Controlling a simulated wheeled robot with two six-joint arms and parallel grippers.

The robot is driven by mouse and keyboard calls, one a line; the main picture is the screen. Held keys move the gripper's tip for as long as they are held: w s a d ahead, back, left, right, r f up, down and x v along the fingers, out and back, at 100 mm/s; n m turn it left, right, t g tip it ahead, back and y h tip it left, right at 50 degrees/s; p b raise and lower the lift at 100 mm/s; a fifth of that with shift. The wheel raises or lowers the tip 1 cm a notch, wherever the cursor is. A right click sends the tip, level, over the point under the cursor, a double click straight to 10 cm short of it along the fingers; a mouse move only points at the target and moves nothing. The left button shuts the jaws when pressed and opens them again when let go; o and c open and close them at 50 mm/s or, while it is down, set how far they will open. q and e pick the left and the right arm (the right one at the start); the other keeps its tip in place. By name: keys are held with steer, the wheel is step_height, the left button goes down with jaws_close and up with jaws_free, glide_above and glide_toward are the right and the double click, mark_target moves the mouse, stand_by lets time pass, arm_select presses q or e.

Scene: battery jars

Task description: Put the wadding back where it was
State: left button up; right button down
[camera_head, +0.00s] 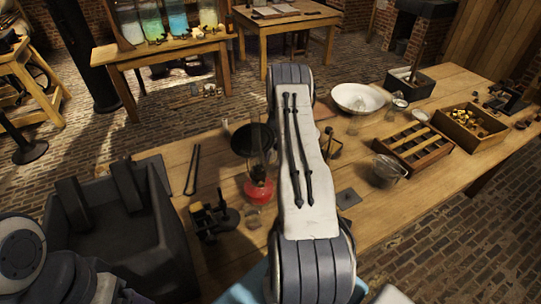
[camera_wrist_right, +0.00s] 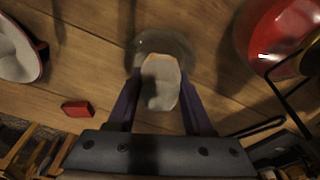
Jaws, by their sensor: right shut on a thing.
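My right gripper (camera_wrist_right: 160,100) shows in the right wrist view, its two dark fingers shut on a whitish-grey lump, the wadding (camera_wrist_right: 160,84). A round clear glass dish (camera_wrist_right: 163,44) lies beyond the wadding in that view, partly hidden by it. I cannot tell whether the wadding touches the dish. In the head view my right arm reaches over the table and hides the gripper and the wadding. My left gripper is not in view.
A lamp with a red base (camera_head: 258,188) stands left of my arm; its red body (camera_wrist_right: 285,35) is close at the wrist view's upper right. A small red block (camera_wrist_right: 77,109) lies at the left. A white bowl (camera_head: 357,97) and divided wooden tray (camera_head: 412,148) stand to the right.

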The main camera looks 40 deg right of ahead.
steer(key=shift+f, duration=0.8)
steer(key=shift+f, duration=0.25)
steer(key=shift+c, duration=1.5)
jaws_free()
steer(key=shift+r, duration=0.1)
